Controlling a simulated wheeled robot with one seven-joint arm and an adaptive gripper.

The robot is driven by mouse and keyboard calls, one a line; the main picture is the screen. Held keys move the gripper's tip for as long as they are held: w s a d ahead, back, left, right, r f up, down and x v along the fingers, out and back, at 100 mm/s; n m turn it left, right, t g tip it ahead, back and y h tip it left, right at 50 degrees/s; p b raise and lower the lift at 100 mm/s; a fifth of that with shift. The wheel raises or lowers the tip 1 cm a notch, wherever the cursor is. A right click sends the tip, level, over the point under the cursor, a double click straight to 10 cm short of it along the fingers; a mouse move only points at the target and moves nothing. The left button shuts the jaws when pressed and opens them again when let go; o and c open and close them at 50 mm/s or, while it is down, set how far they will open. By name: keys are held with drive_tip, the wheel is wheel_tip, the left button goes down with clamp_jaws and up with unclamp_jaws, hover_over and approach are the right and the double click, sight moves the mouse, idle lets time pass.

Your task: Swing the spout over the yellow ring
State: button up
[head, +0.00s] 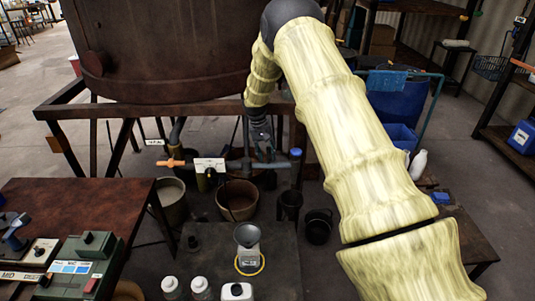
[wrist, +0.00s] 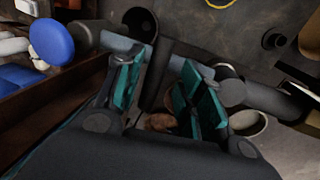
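The spout is a grey horizontal pipe (head: 279,164) below the big brown vat, with an orange-handled valve (head: 172,162) and a white label plate to its left. It also shows in the wrist view (wrist: 285,101), crossing behind my fingers. My gripper (head: 263,152) is at the pipe, right of the label plate. In the wrist view my gripper (wrist: 160,72) has its teal-padded fingers apart, with a dark bar between them; I cannot tell whether they touch it.
The brown vat (head: 170,50) fills the upper left on a rusty frame. Buckets (head: 238,200) stand on the floor below the pipe. White-capped bottles (head: 201,288) stand at the low table's front. A brown bench (head: 80,205) with a green device is at left.

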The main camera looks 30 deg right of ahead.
drive_tip(key=shift+s+d+f, duration=0.1)
drive_tip(key=shift+s+f, duration=0.05)
drive_tip(key=shift+s, duration=0.5)
drive_tip(key=shift+w+f, duration=0.3)
drive_tip(key=shift+w, duration=0.05)
drive_tip(key=shift+s+r, duration=0.15)
clamp_jaws()
